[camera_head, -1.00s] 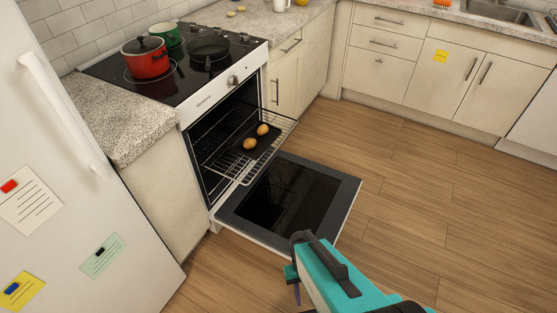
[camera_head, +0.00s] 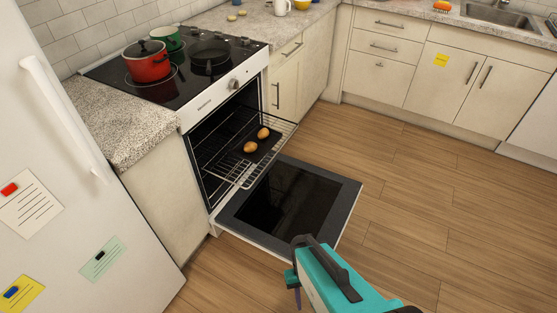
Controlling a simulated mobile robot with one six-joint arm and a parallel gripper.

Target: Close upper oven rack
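The upper oven rack (camera_head: 243,181) is a wire rack that sticks out of the open oven (camera_head: 222,125). A dark tray (camera_head: 262,148) lies on it with two brown, egg-shaped items (camera_head: 250,147) on top. The oven door (camera_head: 290,200) is folded down flat below the rack. My gripper (camera_head: 294,291) shows only in part at the bottom of the view, in front of the door and apart from the rack. The teal arm hides most of it, and its fingers cannot be made out clearly.
A red pot (camera_head: 147,62), a green pot (camera_head: 167,39) and a black pan (camera_head: 211,57) stand on the cooktop. A white fridge (camera_head: 75,150) with notes is at the left. Cabinets (camera_head: 378,68) line the back. The wooden floor (camera_head: 400,180) at the right is clear.

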